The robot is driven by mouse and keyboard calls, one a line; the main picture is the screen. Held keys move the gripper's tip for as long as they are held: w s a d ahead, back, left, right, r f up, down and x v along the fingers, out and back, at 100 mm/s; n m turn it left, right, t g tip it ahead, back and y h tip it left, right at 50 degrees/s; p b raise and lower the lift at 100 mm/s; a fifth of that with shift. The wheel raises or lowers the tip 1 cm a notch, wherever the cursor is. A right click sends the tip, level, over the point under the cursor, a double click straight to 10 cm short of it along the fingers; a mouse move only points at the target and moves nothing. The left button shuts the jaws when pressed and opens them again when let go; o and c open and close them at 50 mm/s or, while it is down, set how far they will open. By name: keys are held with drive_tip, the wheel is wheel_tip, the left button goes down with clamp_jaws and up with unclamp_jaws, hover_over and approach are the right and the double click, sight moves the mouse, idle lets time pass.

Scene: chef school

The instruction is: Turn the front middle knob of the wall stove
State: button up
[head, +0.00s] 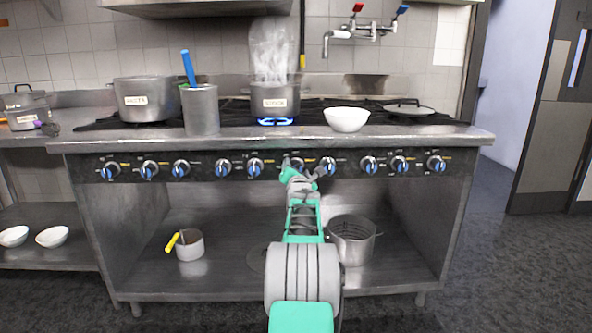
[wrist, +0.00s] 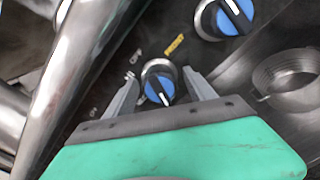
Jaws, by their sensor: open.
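The wall stove (head: 340,140) stands ahead with a row of blue-and-silver knobs along its dark front panel. My gripper (head: 301,168) is raised at the middle of that row. It partly hides a knob (head: 298,162) behind it. In the wrist view, my open gripper (wrist: 161,88) has one finger on each side of a blue knob (wrist: 158,83) with a white pointer line. I cannot tell whether the fingers touch it. Another knob (wrist: 223,18) shows at upper right in the wrist view, outside the fingers.
A steaming pot (head: 275,101) sits over a blue flame. A larger pot (head: 146,100), a utensil canister (head: 201,112) and a white bowl (head: 347,119) stand on the stove top. The steel front edge (head: 270,138) juts above the knobs. A perforated pot (head: 352,240) is on the lower shelf.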

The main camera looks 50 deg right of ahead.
drive_tip(key=p+v, duration=0.1)
drive_tip(key=v, duration=0.6)
drive_tip(key=shift+s+a, duration=0.2)
drive_tip(key=shift+a, duration=0.05)
